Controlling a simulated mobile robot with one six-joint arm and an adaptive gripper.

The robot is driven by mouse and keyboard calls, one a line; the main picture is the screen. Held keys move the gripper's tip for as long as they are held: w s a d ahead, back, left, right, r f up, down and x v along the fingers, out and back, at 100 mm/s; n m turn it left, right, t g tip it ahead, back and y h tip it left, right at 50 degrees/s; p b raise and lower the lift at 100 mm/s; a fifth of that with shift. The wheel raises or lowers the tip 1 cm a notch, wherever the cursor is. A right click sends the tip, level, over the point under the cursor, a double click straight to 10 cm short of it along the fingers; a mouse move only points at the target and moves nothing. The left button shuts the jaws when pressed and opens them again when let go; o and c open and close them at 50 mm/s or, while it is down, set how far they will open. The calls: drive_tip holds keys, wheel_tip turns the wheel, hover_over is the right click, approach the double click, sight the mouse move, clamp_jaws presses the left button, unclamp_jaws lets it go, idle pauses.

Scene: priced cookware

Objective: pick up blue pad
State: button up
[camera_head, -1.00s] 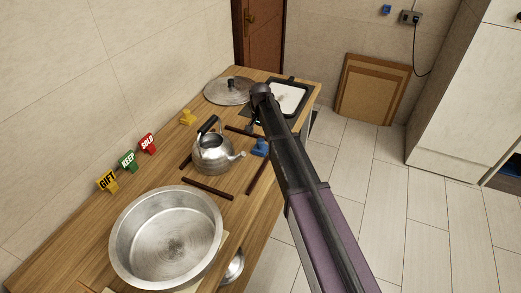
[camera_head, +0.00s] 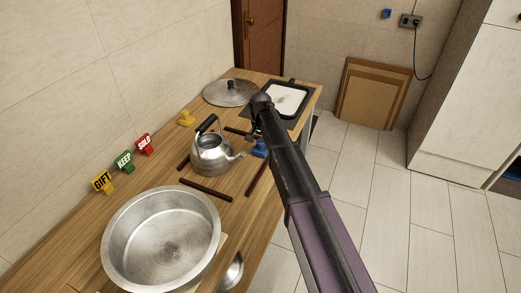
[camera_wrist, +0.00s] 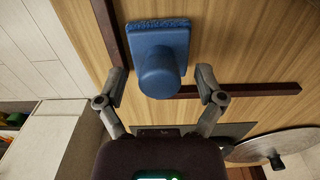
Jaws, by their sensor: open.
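The blue pad (camera_wrist: 158,62) has a rounded knob handle and a flat textured base. In the wrist view it lies on the wooden counter, with its knob toward my gripper. My gripper (camera_wrist: 163,83) is open, with one finger on each side of the knob and a gap on both sides. In the head view the blue pad (camera_head: 259,148) sits right of the kettle, partly hidden by my arm. The gripper's fingers are mostly hidden there behind the arm.
A steel kettle (camera_head: 211,155) stands beside the pad, among dark wooden strips (camera_head: 206,190). A large steel pot (camera_head: 161,240) is nearer. A lid (camera_head: 230,92), a tray (camera_head: 290,98) and a yellow pad (camera_head: 186,118) lie farther back. Signs (camera_head: 124,161) line the wall.

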sight(261, 141)
clamp_jaws()
idle(0.3)
drive_tip(key=shift+r, duration=0.25)
wheel_tip(261, 141, up, 3)
drive_tip(key=p, duration=0.3)
drive_tip(key=shift+s+r+p, duration=0.15)
drive_tip(key=shift+r+p, duration=0.2)
drive_tip(key=shift+p, duration=0.2)
drive_tip(key=s+d, duration=0.1)
drive_tip(key=s, duration=1.4)
drive_tip(key=shift+s+d+r+p, duration=0.15)
drive_tip(key=shift+s+r+p, duration=0.2)
drive_tip(key=shift+r+p, duration=0.1)
